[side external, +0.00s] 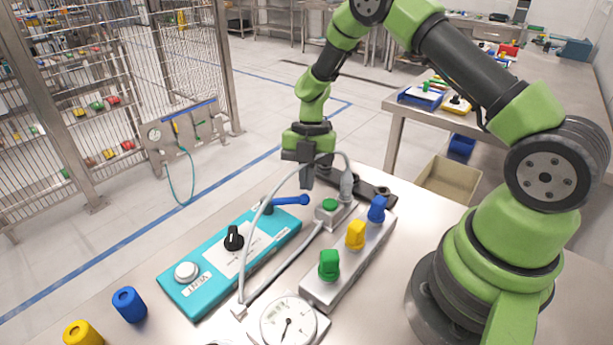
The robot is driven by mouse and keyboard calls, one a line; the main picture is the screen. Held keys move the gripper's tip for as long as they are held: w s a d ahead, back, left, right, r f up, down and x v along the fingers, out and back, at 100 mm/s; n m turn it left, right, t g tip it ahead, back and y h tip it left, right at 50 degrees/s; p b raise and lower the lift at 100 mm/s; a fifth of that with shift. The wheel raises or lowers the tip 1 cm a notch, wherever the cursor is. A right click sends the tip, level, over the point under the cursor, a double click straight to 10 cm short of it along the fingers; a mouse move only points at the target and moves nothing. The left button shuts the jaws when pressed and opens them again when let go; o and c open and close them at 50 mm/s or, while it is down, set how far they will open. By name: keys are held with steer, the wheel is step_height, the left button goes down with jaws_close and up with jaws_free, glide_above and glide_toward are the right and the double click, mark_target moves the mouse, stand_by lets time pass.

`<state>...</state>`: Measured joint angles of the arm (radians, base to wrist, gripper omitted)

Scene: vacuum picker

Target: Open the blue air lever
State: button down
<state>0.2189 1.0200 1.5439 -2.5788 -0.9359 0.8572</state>
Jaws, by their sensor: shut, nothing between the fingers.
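The blue air lever (291,200) sits at the far right end of a teal control panel (190,299). Its handle points to the right from a dark pivot. The panel also carries a black knob (234,238) and a white round button (186,271). My gripper (306,183) points down, shut and empty, just above and slightly right of the lever's handle end in the picture. I cannot tell the exact gap between fingertips and lever; they look apart.
A grey block with green, yellow (355,235) and blue (377,209) fittings stands to the right. A gauge (287,322) is in front. Blue (129,304) and yellow (83,334) cylinders stand at front left.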

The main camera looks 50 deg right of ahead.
steer(key=shift+s+a+m, duration=0.15)
steer(key=shift+s+m, duration=0.1)
steer(key=shift+m, duration=0.45)
steer(key=shift+s+a+m+t, duration=0.2)
steer(key=shift+m+t, duration=0.1)
steer(key=shift+m, duration=0.1)
steer(key=shift+s+a+m, duration=0.1)
steer(key=shift+s+m, duration=0.1)
steer(key=shift+m, duration=0.2)
steer(key=shift+s+a+m+t, duration=0.3)
steer(key=shift+s+a+m, duration=0.2)
steer(key=shift+m, duration=0.4)
steer(key=shift+s+a+m+t, duration=0.3)
steer(key=shift+s+a+m, duration=0.2)
steer(key=shift+m, duration=0.4)
steer(key=shift+a, duration=0.15)
steer(key=shift+s+a, duration=0.45)
steer(key=shift+a, duration=0.4)
steer(key=shift+d, duration=0.1)
